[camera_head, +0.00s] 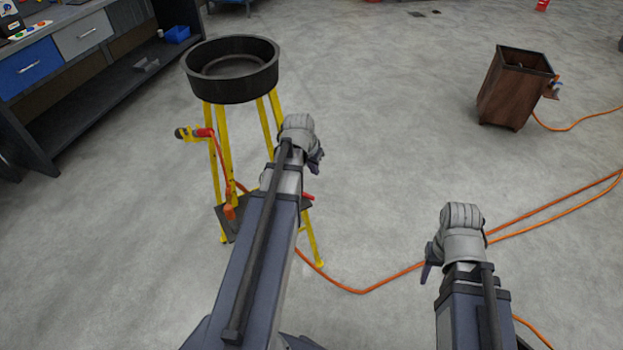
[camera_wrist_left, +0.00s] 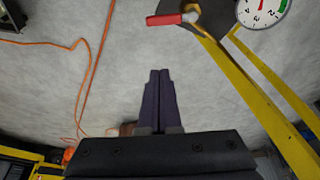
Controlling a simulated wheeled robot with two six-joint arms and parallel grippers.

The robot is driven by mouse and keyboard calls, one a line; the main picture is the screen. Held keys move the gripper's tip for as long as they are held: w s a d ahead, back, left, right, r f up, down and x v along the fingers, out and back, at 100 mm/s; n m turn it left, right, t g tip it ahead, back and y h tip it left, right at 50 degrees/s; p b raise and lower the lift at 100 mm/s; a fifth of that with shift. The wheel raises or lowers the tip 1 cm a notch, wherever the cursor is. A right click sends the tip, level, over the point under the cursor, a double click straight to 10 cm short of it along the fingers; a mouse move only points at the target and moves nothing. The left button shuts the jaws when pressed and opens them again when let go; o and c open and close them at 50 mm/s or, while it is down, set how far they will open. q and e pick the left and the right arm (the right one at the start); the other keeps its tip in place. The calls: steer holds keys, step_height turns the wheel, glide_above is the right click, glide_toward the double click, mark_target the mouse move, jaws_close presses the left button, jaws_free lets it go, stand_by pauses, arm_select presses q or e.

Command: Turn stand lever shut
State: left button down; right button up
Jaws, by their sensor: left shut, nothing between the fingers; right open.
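The stand (camera_head: 217,165) has yellow legs under a round black pan. A red-gripped lever (camera_wrist_left: 172,19) shows at the top of the left wrist view, beside the stand's dark plate and a yellow leg. Its red end (camera_head: 308,197) also shows in the head view, just right of my left arm, which hides much of the plate. My left gripper (camera_head: 317,163) is shut and empty, beside the stand. In the left wrist view its closed fingers (camera_wrist_left: 160,75) point toward the lever, with a gap between. My right gripper (camera_head: 427,270) is open, away from the stand; its fingers are partly hidden.
A white dial gauge (camera_wrist_left: 262,10) sits near the plate. A red-and-yellow nozzle (camera_head: 195,133) hangs on the stand's left. An orange hose (camera_head: 365,291) crosses the floor. A brown bin (camera_head: 510,90) stands back right, a workbench (camera_head: 95,75) back left.

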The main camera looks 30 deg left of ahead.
mark_target(308, 197)
arm_select(q)
steer(key=f+b, duration=0.9)
steer(key=shift+s+a+f, duration=0.1)
steer(key=shift+s+a, duration=0.15)
steer(key=shift+s, duration=0.1)
stand_by(0.3)
steer(key=shift+s+m+h, duration=0.3)
steer(key=shift+s+m, duration=0.15)
steer(key=shift+m, duration=0.45)
steer(key=shift+s+d+m, duration=0.1)
steer(key=shift+s+m, duration=0.3)
steer(key=shift+m, duration=0.3)
steer(key=shift+s, duration=0.6)
stand_by(0.3)
